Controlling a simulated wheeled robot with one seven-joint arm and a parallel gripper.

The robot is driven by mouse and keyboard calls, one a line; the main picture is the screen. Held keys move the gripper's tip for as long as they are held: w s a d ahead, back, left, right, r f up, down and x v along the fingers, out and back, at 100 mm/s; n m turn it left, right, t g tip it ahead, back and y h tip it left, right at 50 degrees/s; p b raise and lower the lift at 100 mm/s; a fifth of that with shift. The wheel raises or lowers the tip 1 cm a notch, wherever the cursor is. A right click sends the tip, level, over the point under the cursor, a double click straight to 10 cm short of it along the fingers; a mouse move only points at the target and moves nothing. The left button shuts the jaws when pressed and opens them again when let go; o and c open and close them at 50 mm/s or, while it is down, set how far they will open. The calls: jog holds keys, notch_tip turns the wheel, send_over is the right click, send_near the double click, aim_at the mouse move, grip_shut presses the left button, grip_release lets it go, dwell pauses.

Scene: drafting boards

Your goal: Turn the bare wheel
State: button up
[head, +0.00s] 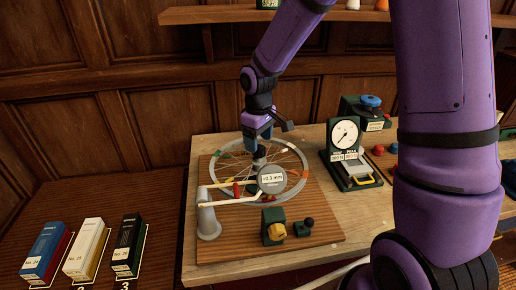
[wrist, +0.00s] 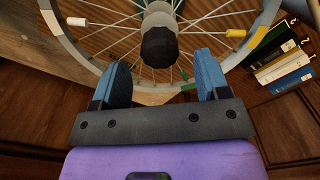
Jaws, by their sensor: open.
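The bare spoked wheel (head: 302,157) lies flat above a wooden board, its silver rim carrying coloured marks. A dark cap (head: 259,152) tops its hub; the cap (wrist: 158,48) also shows in the wrist view, with a white mark (wrist: 50,20) and a yellow mark (wrist: 236,33) out on the wheel. My gripper (head: 258,138) points down just above the hub. In the wrist view my gripper (wrist: 162,62) has its two blue fingers spread apart, with nothing between them; the cap lies beyond their tips. A round readout (head: 272,179) showing about -2.3 mm covers part of the near rim.
A grey post (head: 207,220) with pale arms stands at the wheel's left front. A green dial device (head: 346,140) stands to the right. Three boxes (head: 88,246) stand on the lower left surface.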

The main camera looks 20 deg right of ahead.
aim_at(259, 147)
jog(key=shift+f, duration=1.75)
grip_shut()
jog(key=c, duration=1.3)
grip_release()
jog(key=shift+m, duration=0.3)
jog(key=c, duration=1.3)
grip_release()
jog(key=m, duration=0.5)
jog(key=c, duration=1.3)
grip_release()
jog(key=m, duration=0.6)
jog(key=c, duration=1.3)
grip_release()
jog(key=c, duration=1.3)
grip_release()
